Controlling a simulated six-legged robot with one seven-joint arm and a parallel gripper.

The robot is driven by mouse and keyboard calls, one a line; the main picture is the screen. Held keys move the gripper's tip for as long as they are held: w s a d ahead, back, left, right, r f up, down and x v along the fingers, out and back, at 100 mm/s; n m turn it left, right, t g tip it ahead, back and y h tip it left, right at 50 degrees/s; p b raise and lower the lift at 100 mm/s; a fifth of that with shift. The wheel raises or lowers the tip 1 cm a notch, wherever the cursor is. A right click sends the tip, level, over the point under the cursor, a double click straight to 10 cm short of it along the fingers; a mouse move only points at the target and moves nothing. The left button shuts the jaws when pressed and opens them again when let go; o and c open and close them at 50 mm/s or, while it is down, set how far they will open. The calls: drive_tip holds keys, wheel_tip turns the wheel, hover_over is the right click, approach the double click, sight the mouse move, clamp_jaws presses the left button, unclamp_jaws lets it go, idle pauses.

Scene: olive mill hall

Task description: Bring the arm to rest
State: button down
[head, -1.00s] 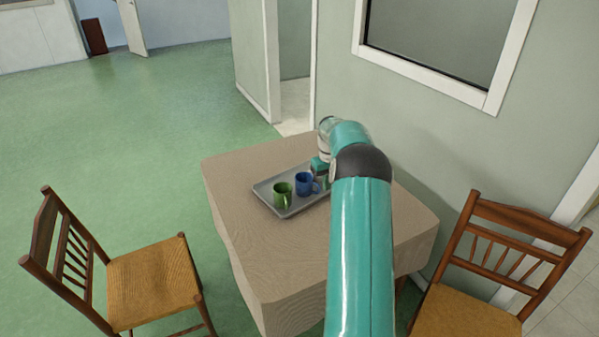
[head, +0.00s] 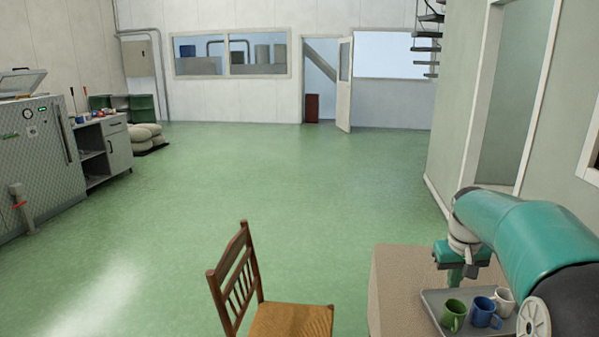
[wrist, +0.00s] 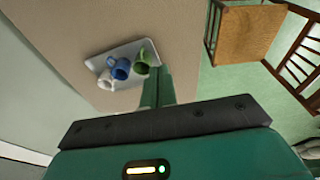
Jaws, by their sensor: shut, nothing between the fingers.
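My arm reaches in from the right of the head view, bent over the table. A grey tray (head: 431,298) lies on the table (head: 388,290). It holds a green mug (head: 453,316), a blue mug (head: 484,313) and a white mug (head: 504,301). The wrist view shows the same tray (wrist: 101,63). My arm covers the table's right part in the head view.
A wooden chair (head: 290,318) with a woven seat stands left of the table. A grey machine (head: 35,160) and a cabinet (head: 105,150) line the left wall. The green floor is clear between them and back to the open door (head: 344,85).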

drive_tip(key=s+a+r+t, duration=0.1)
drive_tip(key=s+a+r, duration=0.2)
drive_tip(key=s+a, duration=0.3)
drive_tip(key=s+a+r+t, duration=0.1)
drive_tip(key=s+a+r, duration=0.2)
drive_tip(key=s+a, duration=0.35)
drive_tip(key=s+a+f+n+t+y, duration=0.1)
drive_tip(key=s+a+f, duration=0.2)
drive_tip(key=s+a, duration=0.7)
drive_tip(key=shift+s+a+f+t, duration=0.15)
drive_tip(key=shift+s+f+t, duration=0.25)
drive_tip(key=shift+s, duration=0.75)
